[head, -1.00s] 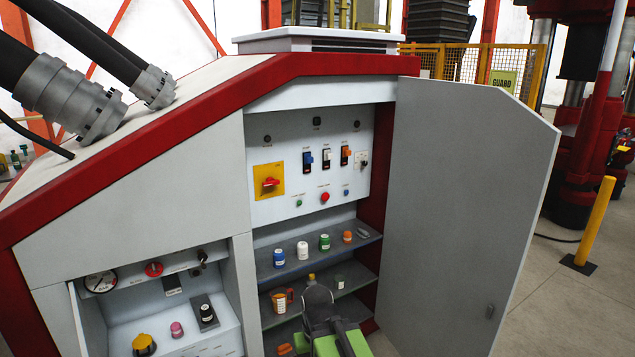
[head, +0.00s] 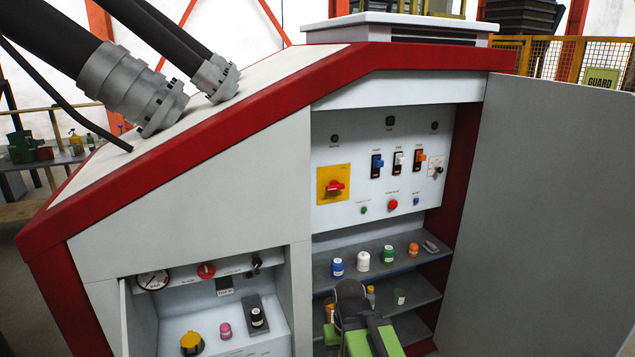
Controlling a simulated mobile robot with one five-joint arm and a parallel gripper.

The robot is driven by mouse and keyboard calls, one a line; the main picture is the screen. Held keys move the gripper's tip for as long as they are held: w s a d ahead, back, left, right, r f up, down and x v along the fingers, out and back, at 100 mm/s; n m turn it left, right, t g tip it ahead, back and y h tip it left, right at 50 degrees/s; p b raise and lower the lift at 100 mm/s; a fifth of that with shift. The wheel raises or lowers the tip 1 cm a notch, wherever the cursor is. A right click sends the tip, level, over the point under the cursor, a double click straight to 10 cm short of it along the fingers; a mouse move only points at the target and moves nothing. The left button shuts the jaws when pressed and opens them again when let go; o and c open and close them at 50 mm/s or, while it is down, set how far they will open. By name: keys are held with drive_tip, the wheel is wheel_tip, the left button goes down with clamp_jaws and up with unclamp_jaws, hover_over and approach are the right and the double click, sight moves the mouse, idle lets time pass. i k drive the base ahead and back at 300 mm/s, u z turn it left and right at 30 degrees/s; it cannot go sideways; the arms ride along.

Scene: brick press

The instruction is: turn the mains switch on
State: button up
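The mains switch appears to be the red rotary handle (head: 334,187) on a yellow plate (head: 323,201), at the left of the light control panel inside the open cabinet. Its handle looks roughly horizontal. My gripper (head: 350,291) is low in the picture, in front of the cabinet shelves, below and apart from the switch. Its dark end is seen from behind above a green and black arm link. Its fingertips are hidden, so I cannot tell whether it is open or shut.
The panel also has rocker switches (head: 398,160), a red button (head: 393,204) and a key switch (head: 436,171). Small jars stand on the shelf (head: 410,250) below. The open grey door (head: 545,200) bounds the right side. A lower-left bay holds a gauge (head: 152,280) and a yellow knob (head: 191,343).

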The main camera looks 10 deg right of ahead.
sight(335, 185)
drive_tip(key=u, duration=0.05)
drive_tip(key=i, duration=1.1)
drive_tip(key=z, duration=0.3)
